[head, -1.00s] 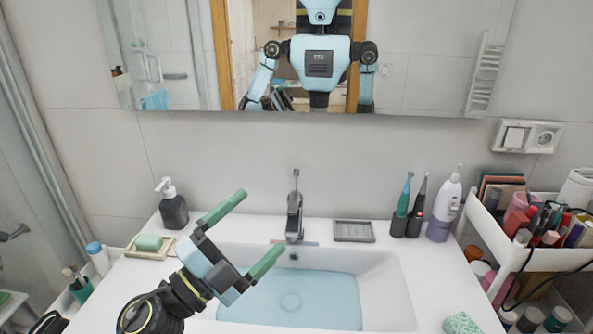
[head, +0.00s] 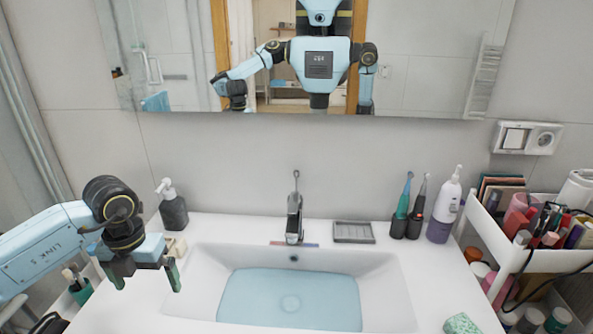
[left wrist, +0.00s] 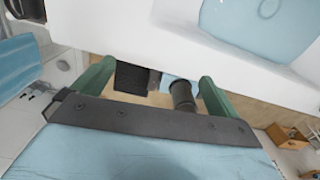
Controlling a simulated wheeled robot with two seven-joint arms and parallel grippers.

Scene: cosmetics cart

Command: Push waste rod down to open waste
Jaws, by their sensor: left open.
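The faucet (head: 294,222) stands behind the sink, with the thin upright waste rod (head: 296,178) showing at its top. My right gripper is not in view.
A dark soap dispenser (head: 173,211) and a partly hidden soap dish stand near my left gripper. A grey tray (head: 353,231), toothbrushes (head: 403,200) and a white bottle (head: 444,208) stand right of the faucet. A loaded cart (head: 510,245) is at far right.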

